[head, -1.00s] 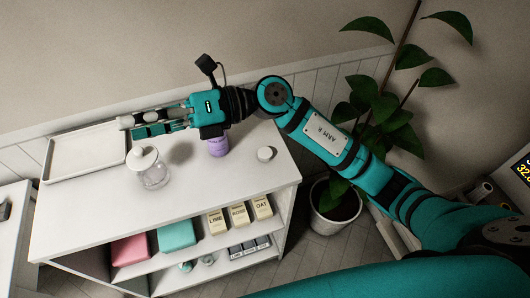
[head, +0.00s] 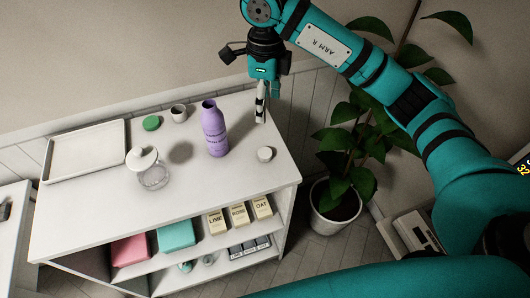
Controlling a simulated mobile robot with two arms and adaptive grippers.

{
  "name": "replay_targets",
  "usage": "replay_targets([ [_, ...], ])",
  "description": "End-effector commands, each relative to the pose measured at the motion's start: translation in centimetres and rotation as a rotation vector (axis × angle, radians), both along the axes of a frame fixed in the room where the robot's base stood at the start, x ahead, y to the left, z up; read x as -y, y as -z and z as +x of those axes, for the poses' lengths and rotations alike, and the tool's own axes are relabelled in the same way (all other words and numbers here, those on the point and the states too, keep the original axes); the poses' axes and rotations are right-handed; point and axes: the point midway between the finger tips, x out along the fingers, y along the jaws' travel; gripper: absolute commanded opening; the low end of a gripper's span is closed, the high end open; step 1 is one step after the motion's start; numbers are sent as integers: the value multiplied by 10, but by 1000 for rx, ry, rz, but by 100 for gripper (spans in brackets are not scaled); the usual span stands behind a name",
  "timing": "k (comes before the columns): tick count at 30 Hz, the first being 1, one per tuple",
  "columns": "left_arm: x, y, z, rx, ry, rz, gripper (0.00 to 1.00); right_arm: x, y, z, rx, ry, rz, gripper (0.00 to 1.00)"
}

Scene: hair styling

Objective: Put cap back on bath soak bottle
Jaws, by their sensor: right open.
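The purple bottle (head: 215,135) stands upright on the white shelf top in the head view. Its neck is dark and uncovered. A green round lid (head: 151,123) lies further left at the back. My left gripper is not in view.
A glass jar with a white lid (head: 150,172), a small cup (head: 179,113) and an empty tray (head: 85,150) share the top of the white shelf unit (head: 100,217). Boxes and folded cloths fill the lower shelves. A potted plant (head: 338,200) stands at the right.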

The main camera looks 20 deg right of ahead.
Motion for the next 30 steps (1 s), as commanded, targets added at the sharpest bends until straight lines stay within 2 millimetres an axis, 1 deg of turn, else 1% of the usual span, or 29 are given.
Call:
replay_targets([
  [4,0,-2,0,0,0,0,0,-1,4,0,-2,-1,2,66],
  [7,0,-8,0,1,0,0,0,0,17,-1,-6,0,1,66],
  [18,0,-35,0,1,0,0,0,-1,94,-2,-5,-1,3,66],
  [21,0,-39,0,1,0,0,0,-1,109,-1,-4,0,3,66],
  [24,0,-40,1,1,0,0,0,-1,119,-1,-2,-2,4,66],
  [30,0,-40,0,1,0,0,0,-1,123,-1,1,-2,3,66],
])
